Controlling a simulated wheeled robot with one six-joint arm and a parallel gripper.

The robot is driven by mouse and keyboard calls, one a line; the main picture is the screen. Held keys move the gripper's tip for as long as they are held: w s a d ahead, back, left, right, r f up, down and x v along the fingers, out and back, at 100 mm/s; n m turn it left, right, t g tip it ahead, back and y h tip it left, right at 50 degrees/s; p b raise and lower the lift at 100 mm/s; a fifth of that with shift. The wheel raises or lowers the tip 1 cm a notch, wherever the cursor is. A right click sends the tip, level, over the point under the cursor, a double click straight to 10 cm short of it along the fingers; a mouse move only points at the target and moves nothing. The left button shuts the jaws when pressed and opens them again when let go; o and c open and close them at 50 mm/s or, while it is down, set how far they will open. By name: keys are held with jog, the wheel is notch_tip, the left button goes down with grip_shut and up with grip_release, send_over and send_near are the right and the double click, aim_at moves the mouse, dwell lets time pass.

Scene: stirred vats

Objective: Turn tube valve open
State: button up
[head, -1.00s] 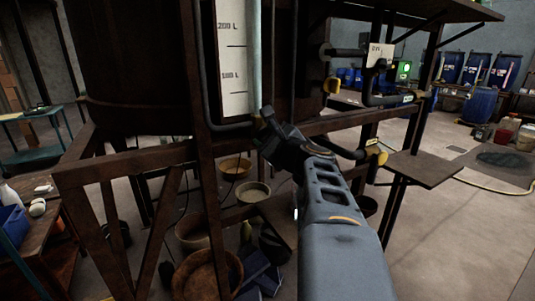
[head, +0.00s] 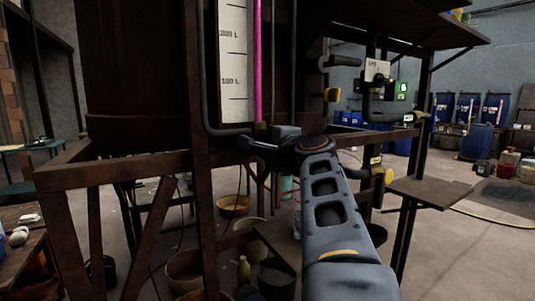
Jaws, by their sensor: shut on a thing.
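The sight tube (head: 257,62) stands upright beside a white scale board (head: 232,62) marked in litres. The tube is bright magenta along its visible length. The tube valve (head: 260,127) is at the tube's foot, and only a small part of it shows above my gripper. My gripper (head: 264,140) is at the tube's foot, shut on the valve. The jaws and the wrist hide the valve's handle, so its exact angle cannot be seen.
A dark vat (head: 135,70) stands left on a rusty frame (head: 120,168). A small shelf (head: 430,192) juts out at lower right. Bowls (head: 234,205) lie below.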

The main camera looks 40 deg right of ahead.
jog(key=shift+n+b, duration=0.35)
jog(key=shift+n, duration=0.15)
jog(key=o, duration=0.9)
jog(key=shift+s, duration=0.1)
jog(key=s+b, duration=0.1)
jog(key=s, duration=0.3)
jog(key=s+a+b, duration=0.1)
jog(key=s+b, duration=0.1)
jog(key=s, duration=0.3)
jog(key=s+a+b, duration=0.1)
jog(key=s, duration=0.3)
jog(key=shift+s, duration=0.25)
